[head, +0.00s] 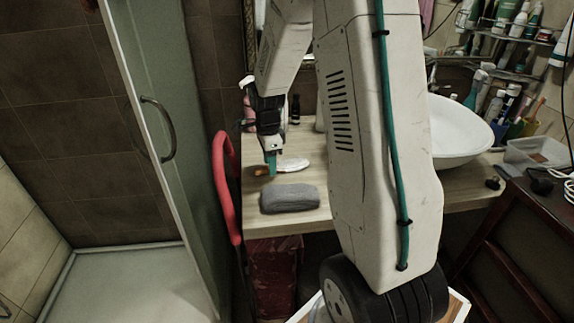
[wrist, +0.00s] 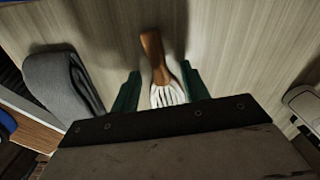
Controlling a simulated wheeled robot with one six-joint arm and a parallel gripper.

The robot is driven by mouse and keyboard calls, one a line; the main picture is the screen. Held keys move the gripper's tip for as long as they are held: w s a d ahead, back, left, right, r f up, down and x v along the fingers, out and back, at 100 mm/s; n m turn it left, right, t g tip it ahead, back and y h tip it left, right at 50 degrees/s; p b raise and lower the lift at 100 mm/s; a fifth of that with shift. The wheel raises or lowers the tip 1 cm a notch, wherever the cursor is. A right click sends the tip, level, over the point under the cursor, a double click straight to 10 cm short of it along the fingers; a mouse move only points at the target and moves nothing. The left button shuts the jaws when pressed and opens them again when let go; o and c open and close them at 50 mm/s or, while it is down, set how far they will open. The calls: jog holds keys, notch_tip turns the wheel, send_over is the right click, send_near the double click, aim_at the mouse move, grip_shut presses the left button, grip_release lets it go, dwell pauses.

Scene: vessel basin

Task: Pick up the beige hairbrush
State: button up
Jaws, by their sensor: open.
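A brush with a brown-orange handle (wrist: 154,55) and a pale, pronged head lies on the wood counter in the wrist view. I take it for the hairbrush, though its handle looks browner than beige. In the head view only a small orange bit of it (head: 260,171) shows beside my fingertips. My gripper (wrist: 160,86) is open, with one green finger on each side of the pale head and gaps between. In the head view my gripper (head: 270,162) points down, low over the counter. I cannot tell its exact height above the brush.
A grey folded towel (head: 290,198) lies on the counter (head: 318,215) near its front edge. A white oval object (head: 293,165) lies just right of my gripper. A white basin (head: 460,135) stands further right. A red curved bar (head: 225,185) rises at the counter's left end.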

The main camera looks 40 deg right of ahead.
jog(key=shift+f, duration=0.35)
grip_shut()
